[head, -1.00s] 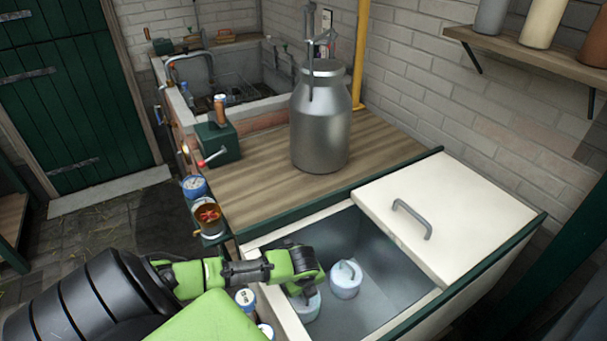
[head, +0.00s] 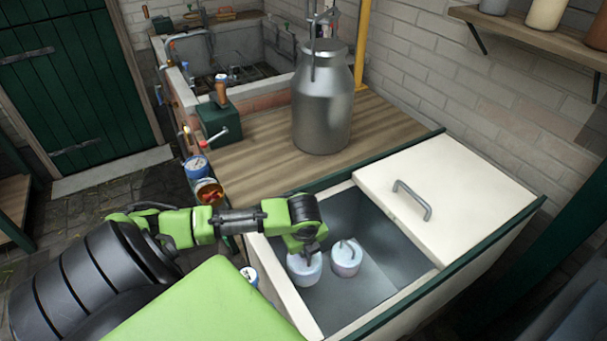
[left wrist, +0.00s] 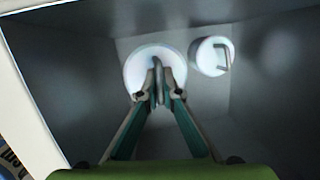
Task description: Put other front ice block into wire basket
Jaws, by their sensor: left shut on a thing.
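Two pale round ice blocks with loop handles are inside the open chest. My left gripper (head: 308,248) reaches in from the left and is shut on the handle of the nearer, left ice block (head: 304,271). The left wrist view shows the fingertips (left wrist: 160,88) closed on that handle, with the held block (left wrist: 143,72) below them. The other ice block (head: 347,260) stands just to its right; it also shows in the left wrist view (left wrist: 208,58), its handle free. I see no wire basket that I can name surely; a rack (head: 240,78) lies in the sink.
The chest's white lid (head: 455,185) covers its right part. A metal churn (head: 322,112) stands on the wooden top (head: 260,155) behind. Cans and a green crank box (head: 217,118) line the left edge. A shelf is at upper right.

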